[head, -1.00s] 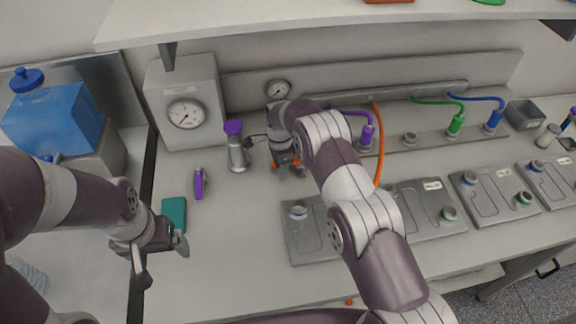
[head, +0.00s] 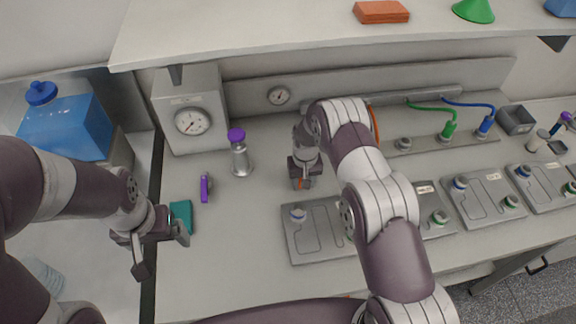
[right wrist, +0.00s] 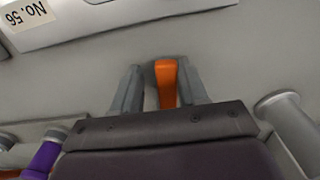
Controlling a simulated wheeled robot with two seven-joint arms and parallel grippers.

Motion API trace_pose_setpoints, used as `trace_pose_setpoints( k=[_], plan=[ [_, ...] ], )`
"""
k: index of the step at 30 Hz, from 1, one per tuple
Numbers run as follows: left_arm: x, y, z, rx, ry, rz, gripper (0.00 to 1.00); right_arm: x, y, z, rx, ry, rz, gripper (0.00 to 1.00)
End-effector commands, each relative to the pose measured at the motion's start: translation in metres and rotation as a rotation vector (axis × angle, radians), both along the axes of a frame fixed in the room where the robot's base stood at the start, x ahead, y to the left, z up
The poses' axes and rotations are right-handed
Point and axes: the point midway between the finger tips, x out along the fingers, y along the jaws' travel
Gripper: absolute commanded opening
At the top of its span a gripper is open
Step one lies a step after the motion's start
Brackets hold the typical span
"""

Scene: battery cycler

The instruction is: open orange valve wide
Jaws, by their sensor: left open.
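The orange valve's handle (right wrist: 166,84) shows in the right wrist view as a narrow upright bar between my right gripper's (right wrist: 161,92) two grey fingers. A gap shows on its left side; its right side is very close to the other finger, and I cannot tell whether they touch. In the head view my right gripper (head: 301,178) points down at the bench, with only a bit of orange visible at its fingers; the rest of the valve is hidden. My left gripper (head: 161,247) is open and empty at the left, near the bench's left edge.
A silver bottle with a purple cap (head: 240,155) stands left of my right gripper. A purple-handled item (head: 204,188) and a teal block (head: 181,216) lie farther left. Grey battery trays (head: 315,235) line the right. A dial gauge box (head: 190,110) stands behind. Bare bench lies in front.

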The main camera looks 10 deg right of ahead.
Motion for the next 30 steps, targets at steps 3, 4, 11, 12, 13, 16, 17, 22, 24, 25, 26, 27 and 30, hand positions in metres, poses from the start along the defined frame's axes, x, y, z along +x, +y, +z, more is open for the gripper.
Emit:
trace_pose_setpoints(
  k=[3, 4, 11, 12, 13, 16, 17, 22, 24, 25, 26, 27, 30],
  plan=[
    [0.0001, 0.0, 0.0001, 0.0, 0.0, 0.0, 0.9, 0.0002, -0.0006, 0.0006, 0.0, -0.001, 0.01, 0.43],
    [0.0001, 0.0, 0.0002, 0.0, 0.0, 0.0, 0.9, 0.0002, -0.0006, 0.0007, 0.0, -0.001, 0.01, 0.43],
    [0.0001, 0.0, 0.0003, 0.0, 0.0, 0.0, 0.9, 0.0004, -0.0004, 0.0008, 0.0, -0.001, 0.008, 0.24],
    [0.0001, 0.0, 0.0003, 0.0, 0.0, 0.0, 0.9, 0.0004, -0.0003, 0.0008, 0.0, -0.001, 0.008, 0.24],
    [0.0001, 0.0, 0.0003, 0.0, 0.0, 0.0, 0.9, 0.0004, -0.0003, 0.0008, 0.0, -0.001, 0.008, 0.24],
    [0.0001, 0.0, -0.0008, 0.0, 0.0, 0.0, 0.9, 0.0006, -0.0008, 0.0004, 0.0, -0.001, 0.008, 0.24],
    [0.0001, 0.0, -0.0016, 0.0, 0.0, 0.0, 0.9, 0.0007, -0.0013, 0.0002, 0.0, -0.002, 0.007, 0.24],
    [0.0001, 0.0, -0.0051, 0.0, 0.0, 0.0, 0.9, 0.0007, -0.0045, 0.0001, 0.0, -0.002, 0.008, 0.24],
    [0.0, 0.0, -0.0044, 0.0, 0.0, 0.0, 0.9, 0.0006, -0.0046, 0.0008, 0.0, -0.002, 0.008, 0.24],
    [0.0, 0.0, -0.0043, 0.0, 0.0, 0.0, 0.9, 0.0006, -0.0047, 0.0008, 0.0, -0.001, 0.007, 0.24],
    [0.0, 0.0, -0.0043, 0.0, 0.0, 0.0, 0.9, 0.0006, -0.0047, 0.0009, 0.0, -0.001, 0.007, 0.24],
    [0.0, 0.0, -0.0043, 0.0, 0.0, 0.0, 0.9, 0.0006, -0.0047, 0.0009, 0.0, -0.002, 0.007, 0.36],
    [0.0001, 0.0, -0.0043, 0.0, 0.0, 0.0, 0.9, 0.0006, -0.0046, 0.0009, 0.0, -0.001, 0.007, 0.37]
  ],
)
